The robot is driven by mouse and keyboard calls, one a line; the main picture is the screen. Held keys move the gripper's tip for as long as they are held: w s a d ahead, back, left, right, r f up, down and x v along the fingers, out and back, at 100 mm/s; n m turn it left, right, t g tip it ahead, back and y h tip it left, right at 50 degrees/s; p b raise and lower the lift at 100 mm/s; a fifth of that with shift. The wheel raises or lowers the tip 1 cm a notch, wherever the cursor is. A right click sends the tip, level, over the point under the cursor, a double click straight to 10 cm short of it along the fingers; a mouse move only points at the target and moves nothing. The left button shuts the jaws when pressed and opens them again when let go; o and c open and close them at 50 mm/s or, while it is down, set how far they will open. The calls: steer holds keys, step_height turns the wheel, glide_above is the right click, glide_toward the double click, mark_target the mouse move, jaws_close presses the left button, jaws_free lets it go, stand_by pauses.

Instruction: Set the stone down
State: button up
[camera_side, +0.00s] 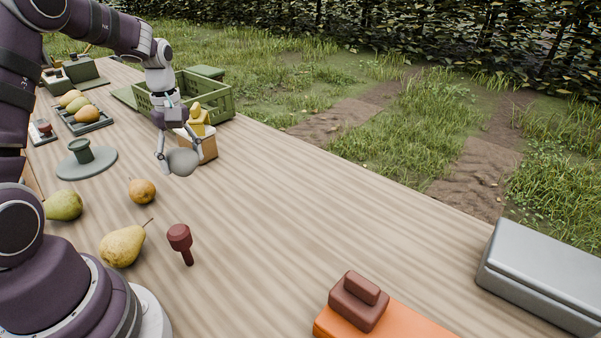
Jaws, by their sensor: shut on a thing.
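The stone (182,162) is a smooth grey rounded lump. My gripper (172,160) is shut on it, with a finger at its left side and the other partly behind it. The stone is over the wooden table (300,190), in front of a small tan box. I cannot tell whether its underside touches the table top or hangs just above it.
A tan box (209,148) with yellow things and a green crate (222,104) stand behind the stone. Pears (122,246), a dark red tool (180,240) and a green round stand (84,160) lie nearer. The table's middle right is clear; a grey case (545,270) is far right.

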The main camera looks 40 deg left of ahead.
steer(key=d+m, duration=0.8)
steer(key=d, duration=0.5)
steer(key=m, duration=0.9)
glide_above(235, 309)
step_height(235, 309, down, 3)
steer(key=shift+s, duration=0.1)
step_height(235, 309, down, 6)
steer(key=shift+f, duration=0.3)
steer(key=o, duration=0.8)
steer(key=shift+f, duration=0.15)
steer(key=shift+c, duration=0.2)
steer(key=o, duration=0.5)
steer(key=shift+c, duration=0.2)
